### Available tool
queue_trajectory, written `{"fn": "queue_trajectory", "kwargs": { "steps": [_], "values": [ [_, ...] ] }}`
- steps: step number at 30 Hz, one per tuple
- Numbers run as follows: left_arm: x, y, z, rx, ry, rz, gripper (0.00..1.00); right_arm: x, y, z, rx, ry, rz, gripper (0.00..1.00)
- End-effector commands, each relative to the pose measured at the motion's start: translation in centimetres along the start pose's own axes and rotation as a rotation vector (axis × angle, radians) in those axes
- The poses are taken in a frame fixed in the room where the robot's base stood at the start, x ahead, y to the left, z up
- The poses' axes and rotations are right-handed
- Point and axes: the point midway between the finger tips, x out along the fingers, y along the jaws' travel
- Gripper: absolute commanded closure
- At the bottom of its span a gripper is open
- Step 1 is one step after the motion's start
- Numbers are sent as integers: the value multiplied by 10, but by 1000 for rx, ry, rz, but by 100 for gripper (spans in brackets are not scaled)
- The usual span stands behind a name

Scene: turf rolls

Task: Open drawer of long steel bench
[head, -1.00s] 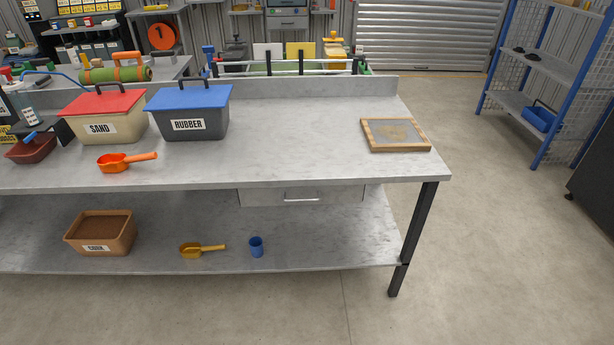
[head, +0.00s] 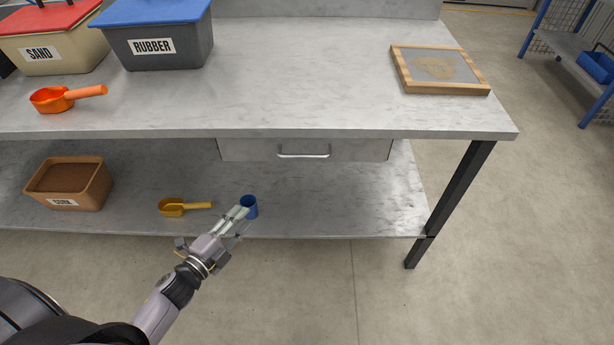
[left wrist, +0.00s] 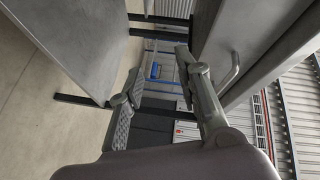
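The long steel bench (head: 300,100) crosses the head view. Its drawer (head: 350,149) sits under the top near the right end and looks shut. The drawer has a pale bar handle (head: 303,152). The handle also shows in the left wrist view (left wrist: 231,72), to the right of the fingers. My left gripper (head: 240,214) is in front of the bench, lower and to the left of the handle, apart from it. In the left wrist view its fingers (left wrist: 152,75) are spread with nothing between them. My right gripper is not in view.
On the bench top stand the sand box (head: 52,47), the rubber box (head: 160,45), an orange scoop (head: 55,99) and a framed sieve (head: 440,68). The lower shelf holds a brown bin (head: 68,184), a yellow scoop (head: 180,207) and a blue cup (head: 249,206).

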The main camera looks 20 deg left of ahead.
Motion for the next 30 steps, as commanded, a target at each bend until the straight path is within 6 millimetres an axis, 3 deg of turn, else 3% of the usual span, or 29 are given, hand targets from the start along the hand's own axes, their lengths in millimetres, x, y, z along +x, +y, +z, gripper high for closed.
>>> {"fn": "queue_trajectory", "kwargs": {
  "steps": [1,3,9,13,17,30],
  "values": [
    [4,-15,-13,106,75,-60,69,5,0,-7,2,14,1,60],
    [3,-42,-34,232,157,-123,69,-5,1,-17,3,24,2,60],
    [-5,-81,-72,432,282,-222,69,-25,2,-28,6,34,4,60],
    [1,-89,-81,456,297,-236,69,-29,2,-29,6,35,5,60],
    [20,-94,-87,456,297,-238,69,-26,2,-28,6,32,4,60],
    [108,-109,-118,452,295,-237,69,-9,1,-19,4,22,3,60]
  ]
}}
